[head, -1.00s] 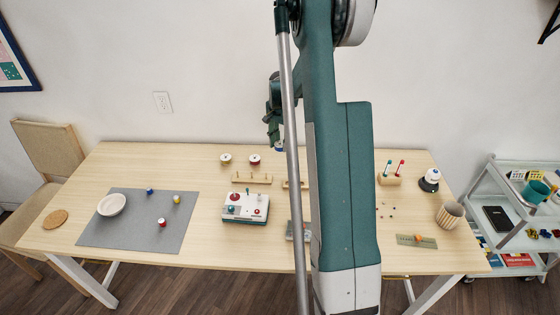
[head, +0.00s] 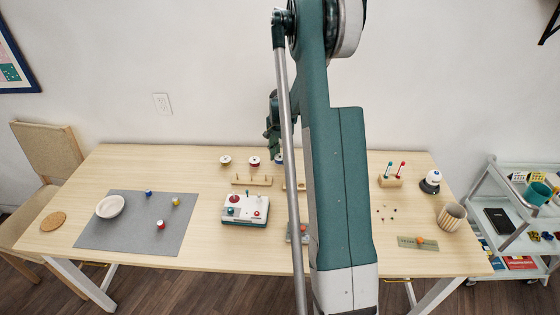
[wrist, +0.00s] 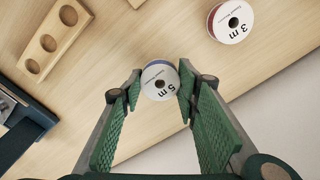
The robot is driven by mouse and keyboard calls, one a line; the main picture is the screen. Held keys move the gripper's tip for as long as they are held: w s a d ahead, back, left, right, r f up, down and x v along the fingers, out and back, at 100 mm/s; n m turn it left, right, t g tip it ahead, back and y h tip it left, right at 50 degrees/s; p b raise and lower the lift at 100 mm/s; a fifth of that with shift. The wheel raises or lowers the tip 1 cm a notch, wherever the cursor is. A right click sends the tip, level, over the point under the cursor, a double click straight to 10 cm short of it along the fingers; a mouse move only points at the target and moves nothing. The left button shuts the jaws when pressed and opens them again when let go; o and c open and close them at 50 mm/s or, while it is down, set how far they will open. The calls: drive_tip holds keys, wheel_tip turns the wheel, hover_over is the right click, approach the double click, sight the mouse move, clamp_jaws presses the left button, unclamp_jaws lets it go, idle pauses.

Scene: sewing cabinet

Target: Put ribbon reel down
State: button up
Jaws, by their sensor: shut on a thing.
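My gripper (wrist: 160,82) is shut on a ribbon reel (wrist: 160,78) with a white "5 m" face and a blue edge. The reel lies face up between the green fingertips in the wrist view. In the head view the reel (head: 279,159) is partly hidden by my arm, at the back of the table. It is in line with two other reels. I cannot tell whether its underside touches the table. A red-edged "3 m" reel (wrist: 231,21) lies apart from it; it also shows in the head view (head: 254,160).
Another pale reel (head: 225,160) lies further left. A wooden rack with holes (wrist: 53,40) is near the gripper. A white and green machine (head: 245,209) stands in front. A grey mat (head: 120,235) lies on the left. Bare wood surrounds the held reel.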

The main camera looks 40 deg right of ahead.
drive_tip(key=shift+f, duration=1)
drive_tip(key=shift+f, duration=0.2)
drive_tip(key=o, duration=0.8)
drive_tip(key=shift+r, duration=0.2)
wheel_tip(320, 180, up, 12)
drive_tip(key=shift+p, duration=0.85)
drive_tip(key=shift+r, duration=0.1)
